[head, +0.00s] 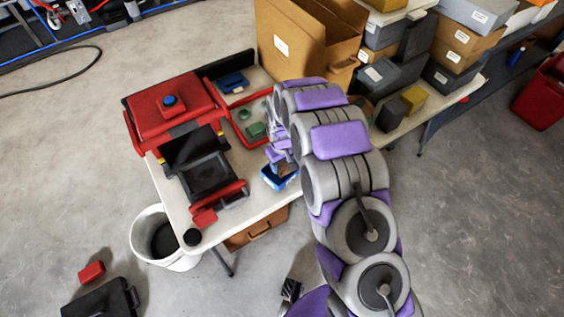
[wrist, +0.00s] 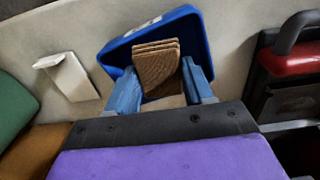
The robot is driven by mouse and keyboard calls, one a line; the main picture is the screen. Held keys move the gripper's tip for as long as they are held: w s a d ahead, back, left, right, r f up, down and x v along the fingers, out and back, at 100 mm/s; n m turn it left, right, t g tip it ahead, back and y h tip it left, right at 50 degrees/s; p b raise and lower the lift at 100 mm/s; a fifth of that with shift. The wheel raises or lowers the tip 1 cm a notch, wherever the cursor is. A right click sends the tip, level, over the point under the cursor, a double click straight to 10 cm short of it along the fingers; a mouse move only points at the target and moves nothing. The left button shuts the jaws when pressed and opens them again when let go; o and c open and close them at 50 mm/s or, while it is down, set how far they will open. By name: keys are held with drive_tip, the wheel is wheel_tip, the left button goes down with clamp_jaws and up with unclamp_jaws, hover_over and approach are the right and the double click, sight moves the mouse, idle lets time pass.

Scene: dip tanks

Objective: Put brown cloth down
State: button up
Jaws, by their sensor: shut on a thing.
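The brown cloth (wrist: 156,68), folded in several layers, is between the two blue fingers of my gripper (wrist: 160,88) in the wrist view. My gripper is shut on it. A blue tray (wrist: 194,18) lies around and under the cloth in that view. I cannot tell whether the cloth touches the tray floor. In the head view my gripper (head: 279,158) is low over the small blue tray (head: 281,182) near the right edge of the white table.
The white table (head: 240,228) also holds a red-lidded machine (head: 172,103) with a dark opening and a red-rimmed tray (head: 233,123) with a green block (head: 256,131). A cardboard box (head: 290,47) stands behind. A white bucket (head: 157,255) is on the floor. A white piece (wrist: 70,78) lies beside the blue tray.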

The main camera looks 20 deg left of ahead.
sight(282, 165)
drive_tip(key=o, duration=1.1)
drive_tip(key=shift+d, duration=0.1)
drive_tip(key=shift+r, duration=0.1)
wheel_tip(282, 165, up, 13)
drive_tip(key=p, duration=0.2)
drive_tip(key=s+d+r+m, duration=0.3)
drive_tip(key=s+d+r, duration=0.1)
drive_tip(key=d+r, duration=0.65)
drive_tip(key=s+d+r+m+g, duration=0.1)
drive_tip(key=s+d+r+m, duration=0.1)
drive_tip(key=s+d+r, duration=0.45)
drive_tip(key=s+d+r+m, duration=0.2)
drive_tip(key=s+d+r, duration=0.1)
drive_tip(key=s+d, duration=0.7)
drive_tip(key=s+d+r+m, duration=0.1)
drive_tip(key=s+d+m, duration=0.2)
drive_tip(key=s, duration=1)
drive_tip(key=shift+d+g, duration=0.4)
drive_tip(key=shift+d, duration=0.05)
